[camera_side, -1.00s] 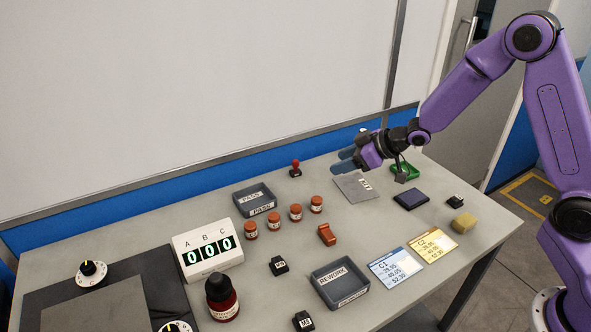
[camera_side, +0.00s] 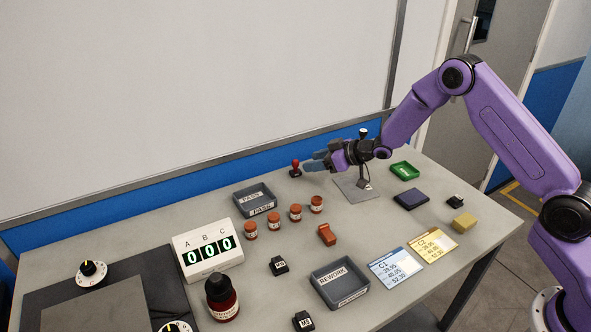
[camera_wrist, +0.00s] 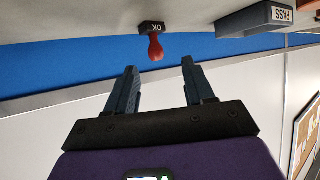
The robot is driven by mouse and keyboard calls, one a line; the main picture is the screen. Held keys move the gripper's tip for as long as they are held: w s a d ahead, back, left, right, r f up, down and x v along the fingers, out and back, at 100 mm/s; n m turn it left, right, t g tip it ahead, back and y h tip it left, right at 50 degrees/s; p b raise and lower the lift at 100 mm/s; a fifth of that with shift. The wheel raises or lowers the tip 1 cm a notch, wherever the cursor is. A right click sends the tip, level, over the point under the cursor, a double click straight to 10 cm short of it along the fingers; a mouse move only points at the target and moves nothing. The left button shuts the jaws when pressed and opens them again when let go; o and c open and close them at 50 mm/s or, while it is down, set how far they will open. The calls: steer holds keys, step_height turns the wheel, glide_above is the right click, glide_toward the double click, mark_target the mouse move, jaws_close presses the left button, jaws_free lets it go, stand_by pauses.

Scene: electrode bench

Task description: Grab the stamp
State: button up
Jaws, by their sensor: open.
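The stamp (camera_side: 296,169) has a red knob handle and a dark base, and it stands upright near the back edge of the table. In the wrist view the stamp (camera_wrist: 155,46) appears upside down, with "OK" on its dark base. My gripper (camera_side: 310,163) is just to the right of the stamp in the side view, held roughly level. In the wrist view my gripper (camera_wrist: 160,80) has its two blue-grey fingers spread apart. The red handle lies beyond the fingertips, about midway between them, and nothing is held.
The grey PASS tray (camera_side: 255,198) stands left of the stamp, with several orange-red jars (camera_side: 295,213) in front. A grey plate with a stand (camera_side: 357,188) is under my arm. The blue-and-white wall is close behind the stamp. The table right in front of the stamp is clear.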

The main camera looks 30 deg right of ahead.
mark_target(296, 168)
steer(key=shift+d+x, duration=0.1)
steer(key=shift+x, duration=1.9)
steer(key=shift+d+x, duration=0.15)
steer(key=shift+x, duration=1.85)
steer(key=shift+w, duration=0.2)
jaws_close()
